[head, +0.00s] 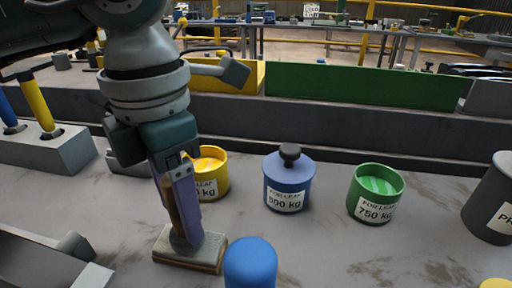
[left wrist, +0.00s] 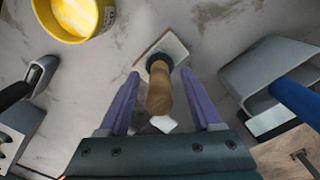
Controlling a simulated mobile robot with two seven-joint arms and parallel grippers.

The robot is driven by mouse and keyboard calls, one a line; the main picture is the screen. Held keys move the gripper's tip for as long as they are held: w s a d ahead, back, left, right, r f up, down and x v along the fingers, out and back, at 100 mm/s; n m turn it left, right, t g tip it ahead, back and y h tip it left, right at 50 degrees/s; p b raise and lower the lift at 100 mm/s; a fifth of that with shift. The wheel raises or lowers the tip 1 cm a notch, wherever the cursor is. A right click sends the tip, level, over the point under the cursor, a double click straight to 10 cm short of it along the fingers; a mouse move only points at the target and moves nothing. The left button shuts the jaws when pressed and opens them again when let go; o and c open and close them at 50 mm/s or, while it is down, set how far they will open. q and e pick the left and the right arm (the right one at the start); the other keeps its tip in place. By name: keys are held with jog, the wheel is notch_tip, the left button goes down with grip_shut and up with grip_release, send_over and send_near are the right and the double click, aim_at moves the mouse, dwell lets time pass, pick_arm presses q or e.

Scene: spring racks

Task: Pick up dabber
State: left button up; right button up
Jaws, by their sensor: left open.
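The dabber has a wooden handle (left wrist: 160,90) with a dark collar and a pale, flat square base (head: 188,248). It stands upright on the grey bench. My left gripper (head: 184,222) comes down over it from above, with purple fingers that also show in the left wrist view (left wrist: 161,82). The fingers are open, one on each side of the handle, with gaps visible between them and the wood. In the head view the near finger partly hides the handle. My right gripper is in neither view.
A yellow pot (head: 216,176) stands close behind the dabber. A blue lidded pot (head: 288,182) and a green pot (head: 374,194) stand further right. A blue rounded handle (head: 250,262) rises close in front. A grey block (head: 60,150) holds upright tools at left.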

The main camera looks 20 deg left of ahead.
pick_arm(q)
jog(key=shift+f, duration=0.2)
grip_shut()
dwell(0.4)
